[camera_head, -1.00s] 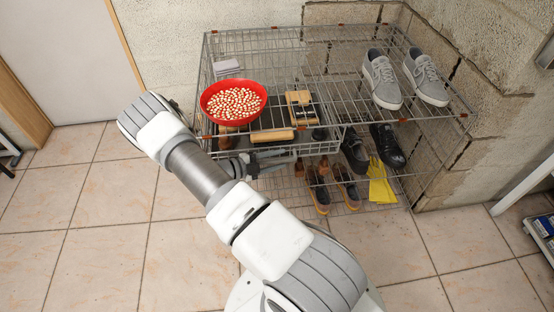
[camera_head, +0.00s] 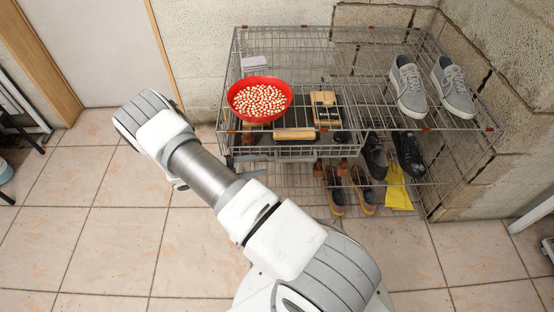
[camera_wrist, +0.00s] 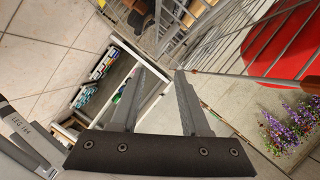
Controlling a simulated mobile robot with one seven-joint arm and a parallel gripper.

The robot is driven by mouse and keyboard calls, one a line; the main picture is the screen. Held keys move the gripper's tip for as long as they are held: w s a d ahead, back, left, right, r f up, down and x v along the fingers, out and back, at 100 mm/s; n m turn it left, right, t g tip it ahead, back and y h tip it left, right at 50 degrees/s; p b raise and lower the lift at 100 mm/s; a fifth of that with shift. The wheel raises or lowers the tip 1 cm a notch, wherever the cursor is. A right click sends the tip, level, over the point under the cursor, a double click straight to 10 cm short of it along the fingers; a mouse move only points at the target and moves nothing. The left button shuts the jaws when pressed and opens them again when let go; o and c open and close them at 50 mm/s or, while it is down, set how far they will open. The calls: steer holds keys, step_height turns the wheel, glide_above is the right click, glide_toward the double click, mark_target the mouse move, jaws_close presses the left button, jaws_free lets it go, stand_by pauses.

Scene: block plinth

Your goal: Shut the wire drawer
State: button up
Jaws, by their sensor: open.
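The wire drawer (camera_head: 312,153) hangs under the left part of the wire rack's top shelf. Its front stands out past the shelf edge, so it looks partly pulled out. It holds a wooden-handled brush (camera_head: 294,134) and other small items. My gripper shows in the wrist view (camera_wrist: 160,72), open, with nothing between its fingers. Wire bars (camera_wrist: 205,18) lie just beyond the fingertips; I cannot tell if they are the drawer's. In the head view my gripper is mostly hidden behind my arm, near the drawer's lower left front corner.
The wire rack (camera_head: 462,130) bears a red bowl (camera_head: 260,117) of pale pieces and grey sneakers (camera_head: 408,87) on top. Dark shoes (camera_head: 408,155), brown shoes (camera_head: 335,190) and a yellow item (camera_head: 398,188) are lower down. Tiled floor (camera_head: 100,235) is free in front and left.

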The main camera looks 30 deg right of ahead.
steer(key=v, duration=0.3)
steer(key=shift+a+r, duration=0.1)
steer(key=shift+a, duration=0.15)
steer(key=s+a+r+m+y, duration=0.25)
steer(key=r+m+y, duration=0.25)
steer(key=r+m, duration=0.65)
steer(key=s+a+r+m+y, duration=0.1)
steer(key=s+r+m+y, duration=0.25)
steer(key=r+m, duration=0.8)
steer(key=s+a+r+m+t+y+p, duration=0.1)
steer(key=s+a+r+m+t+y, duration=0.2)
steer(key=s+r+m+t, duration=0.35)
steer(key=s+a+r+m+t+y, duration=0.2)
steer(key=s+r+m+t+y, duration=0.15)
steer(key=s+r+m, duration=0.65)
step_height(320, 180, up, 16)
steer(key=w+g+p, duration=0.1)
steer(key=w+p, duration=0.1)
steer(key=p, duration=1.4)
steer(key=shift+w+a+f+p, duration=0.2)
steer(key=shift+w+p, duration=0.1)
steer(key=shift+p, duration=0.1)
steer(key=shift+m, duration=0.25)
